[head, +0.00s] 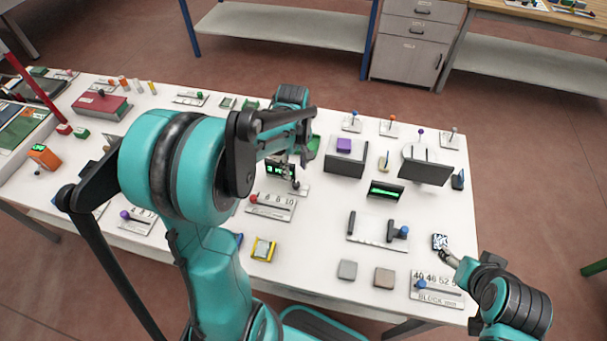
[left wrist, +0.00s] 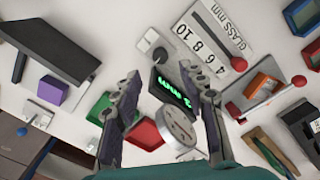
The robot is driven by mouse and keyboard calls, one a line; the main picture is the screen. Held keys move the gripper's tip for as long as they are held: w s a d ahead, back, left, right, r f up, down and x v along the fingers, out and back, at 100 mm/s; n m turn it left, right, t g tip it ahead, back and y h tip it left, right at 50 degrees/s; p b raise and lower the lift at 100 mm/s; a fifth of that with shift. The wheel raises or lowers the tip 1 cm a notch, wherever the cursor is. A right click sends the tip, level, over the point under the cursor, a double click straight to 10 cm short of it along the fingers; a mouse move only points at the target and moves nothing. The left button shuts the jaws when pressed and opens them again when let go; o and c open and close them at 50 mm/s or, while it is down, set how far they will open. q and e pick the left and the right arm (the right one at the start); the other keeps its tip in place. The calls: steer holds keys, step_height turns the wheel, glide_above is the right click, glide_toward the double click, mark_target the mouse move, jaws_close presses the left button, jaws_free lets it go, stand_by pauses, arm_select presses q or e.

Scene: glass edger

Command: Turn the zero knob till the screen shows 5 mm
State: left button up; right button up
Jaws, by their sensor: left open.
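A small black screen (head: 280,169) with green figures stands mid-table; in the left wrist view the screen (left wrist: 172,90) appears upside down, its number hard to read, perhaps 3 mm. A round grey knob-like disc (left wrist: 178,128) lies between the open fingers of my left gripper (left wrist: 168,78), apart from both as far as I can tell. A small dark knob (left wrist: 160,54) stands on a white plate beside the screen. No label shows which is the zero knob. My left gripper (head: 302,160) hangs over the screen, partly hidden by its arm. My right gripper (head: 448,256) is at the lower right.
A GLASS mm slider plate (head: 270,206) with a red knob lies in front of the screen. A purple-topped dark box (head: 345,160) and a second green-lit screen (head: 386,190) stand to the right. A patterned block (head: 440,241) is by my right gripper.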

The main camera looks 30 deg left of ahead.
mark_target(296, 183)
arm_select(q)
step_height(296, 183, down, 7)
steer(key=shift+f+b, duration=0.15)
steer(key=shift+b, duration=1)
jaws_close()
